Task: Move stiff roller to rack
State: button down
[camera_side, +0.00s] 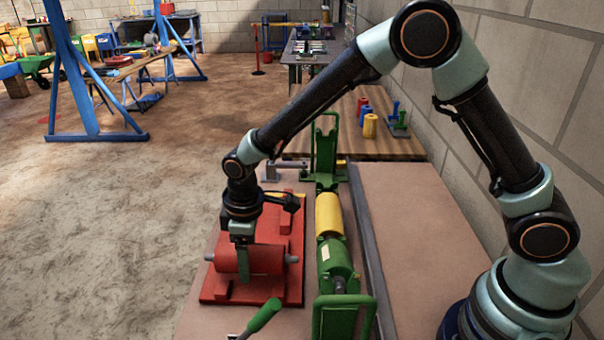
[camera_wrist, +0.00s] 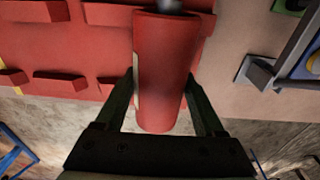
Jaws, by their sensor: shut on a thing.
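A red roller (camera_side: 262,259) with grey axle ends lies crosswise at the red rack (camera_side: 222,298) in the side view; I take it for the stiff roller. My gripper (camera_side: 243,262) points down from above and is shut on the red roller. In the wrist view the roller (camera_wrist: 165,75) sits between the two fingers of my gripper (camera_wrist: 165,100). The raised red blocks of the rack (camera_wrist: 65,50) show to its left. I cannot tell whether the roller rests in the rack's supports or hangs just above them.
A green machine with a yellow roller (camera_side: 329,215) stands just right of the rack. A green-handled lever (camera_side: 262,317) is at the front. A dark rail (camera_side: 372,250) runs along the bench. Small coloured cylinders (camera_side: 369,126) stand on the wooden table behind.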

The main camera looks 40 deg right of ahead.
aim_at(250, 249)
jog(key=shift+f, duration=0.85)
grip_release()
jog(key=shift+f, duration=0.1)
jog(key=r, duration=1.2)
jog(key=shift+s+d+r, duration=0.1)
jog(key=shift+s+d, duration=0.05)
jog(key=shift+s, duration=0.2)
jog(key=s+d+r+m+t, duration=0.2)
jog(key=s+d+r+m, duration=0.2)
jog(key=d, duration=0.5)
jog(key=s+d+r+m+t, duration=0.2)
jog(key=s+d+r+m, duration=0.3)
jog(key=s+d, duration=0.3)
jog(key=shift+d+r+t, duration=0.4)
jog(key=shift+d+r, duration=0.2)
jog(key=shift+d, duration=0.35)
